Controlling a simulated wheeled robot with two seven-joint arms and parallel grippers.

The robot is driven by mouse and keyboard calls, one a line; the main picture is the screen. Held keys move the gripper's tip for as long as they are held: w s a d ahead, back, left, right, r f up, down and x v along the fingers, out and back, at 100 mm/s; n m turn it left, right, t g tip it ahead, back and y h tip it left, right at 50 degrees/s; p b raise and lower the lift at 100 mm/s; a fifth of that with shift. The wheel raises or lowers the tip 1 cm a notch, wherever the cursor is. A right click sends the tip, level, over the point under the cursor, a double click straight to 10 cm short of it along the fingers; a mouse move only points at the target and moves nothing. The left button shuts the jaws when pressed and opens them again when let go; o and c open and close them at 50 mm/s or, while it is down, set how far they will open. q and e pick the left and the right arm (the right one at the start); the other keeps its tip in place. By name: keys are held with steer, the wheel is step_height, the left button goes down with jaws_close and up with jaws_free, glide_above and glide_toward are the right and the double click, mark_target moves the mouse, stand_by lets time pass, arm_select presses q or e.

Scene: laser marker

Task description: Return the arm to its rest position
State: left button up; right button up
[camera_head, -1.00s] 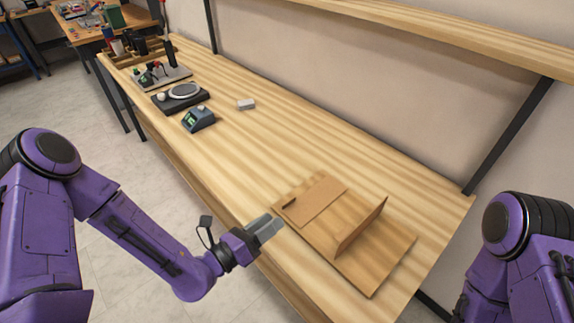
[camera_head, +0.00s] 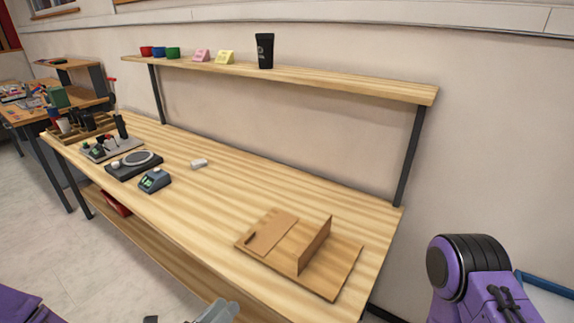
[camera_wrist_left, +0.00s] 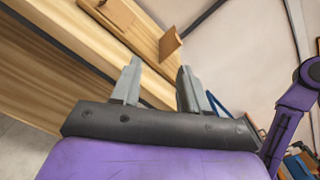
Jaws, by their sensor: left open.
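My left gripper (camera_head: 218,312) shows only its grey fingertips at the bottom edge of the head view, in front of the workbench. In the left wrist view my left gripper (camera_wrist_left: 160,88) has its two grey fingers well apart with nothing between them. The wooden workbench (camera_head: 215,205) lies beyond the fingers, and its edge also shows in the left wrist view (camera_wrist_left: 50,55). My right arm's purple and black joint stands at the lower right of the head view; its gripper is out of frame.
A wooden board with an upright panel (camera_head: 315,243) lies on the bench's near right end. A dark scale (camera_head: 135,165), a small green-grey device (camera_head: 155,180) and a small white block (camera_head: 199,164) sit further left.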

arm_select(q)
steer(key=s+a+f+m+g+y, duration=0.25)
steer(key=f+m, duration=0.35)
steer(key=m, duration=0.3)
steer(key=s+a+f+m+g+y, duration=0.2)
steer(key=a+f+m+g+y, duration=0.15)
steer(key=f+m, duration=0.4)
steer(key=s+a+f+m+g+y, duration=0.3)
steer(key=s+a+m, duration=0.2)
steer(key=s, duration=0.3)
steer(key=s+a+f+m+g+y, duration=0.2)
steer(key=s+a+f+m+y, duration=0.2)
steer(key=s+m, duration=0.4)
steer(key=shift+s+a+f+g, duration=0.15)
steer(key=shift+a+f+g, duration=0.1)
steer(key=shift+a+g, duration=0.2)
steer(key=shift+r, duration=0.1)
